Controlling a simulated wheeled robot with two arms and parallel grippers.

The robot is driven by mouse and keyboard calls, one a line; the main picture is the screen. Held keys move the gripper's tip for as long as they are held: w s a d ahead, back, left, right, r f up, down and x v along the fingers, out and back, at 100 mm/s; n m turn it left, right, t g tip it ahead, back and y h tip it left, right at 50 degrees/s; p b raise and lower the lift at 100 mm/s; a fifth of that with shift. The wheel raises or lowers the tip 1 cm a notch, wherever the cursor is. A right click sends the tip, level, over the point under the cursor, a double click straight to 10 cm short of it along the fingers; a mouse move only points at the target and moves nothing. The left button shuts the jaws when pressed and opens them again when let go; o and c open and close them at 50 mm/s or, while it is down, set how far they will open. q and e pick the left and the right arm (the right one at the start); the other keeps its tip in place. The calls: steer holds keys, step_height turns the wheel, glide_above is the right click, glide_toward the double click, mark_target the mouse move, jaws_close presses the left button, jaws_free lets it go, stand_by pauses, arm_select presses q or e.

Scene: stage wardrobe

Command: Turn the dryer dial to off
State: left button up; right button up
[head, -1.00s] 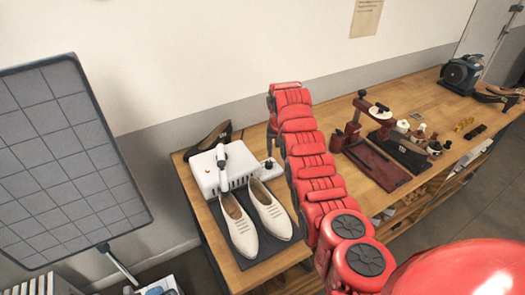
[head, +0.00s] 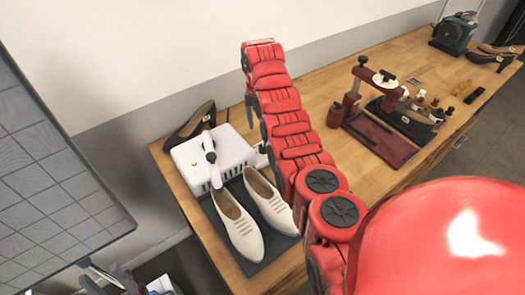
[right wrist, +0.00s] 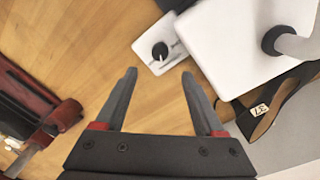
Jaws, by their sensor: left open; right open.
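The dryer is a white box (head: 185,165) with a nozzle-like white arm on top, at the back left of the wooden bench. Its dial is a black knob (right wrist: 160,50) with a pale pointer on a small white panel in the right wrist view. In the head view my right arm mostly hides this panel. My right gripper (right wrist: 159,72) is open and empty, its fingertips just short of the panel with the dial between them in the picture. My left gripper (head: 118,277) shows small and dark at the lower left, open and away from the bench.
A pair of cream shoes (head: 242,222) stands on a dark mat before the dryer. A red press (head: 372,110) stands to the right. A grey grid panel (head: 50,170) is at left.

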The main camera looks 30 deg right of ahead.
mark_target(263, 147)
step_height(263, 147, down, 3)
steer(key=shift+w+r, duration=0.1)
steer(key=f+p, duration=0.1)
steer(key=f, duration=0.2)
steer(key=f+p, duration=0.1)
steer(key=shift+s+d+f+p, duration=0.15)
steer(key=shift+s+f+p, duration=0.2)
steer(key=shift+f, duration=0.05)
steer(key=shift+w+f, duration=0.15)
steer(key=shift+f, duration=0.75)
steer(key=shift+w+f, duration=0.1)
steer(key=shift+f, duration=0.4)
steer(key=shift+f, duration=0.1)
jaws_close()
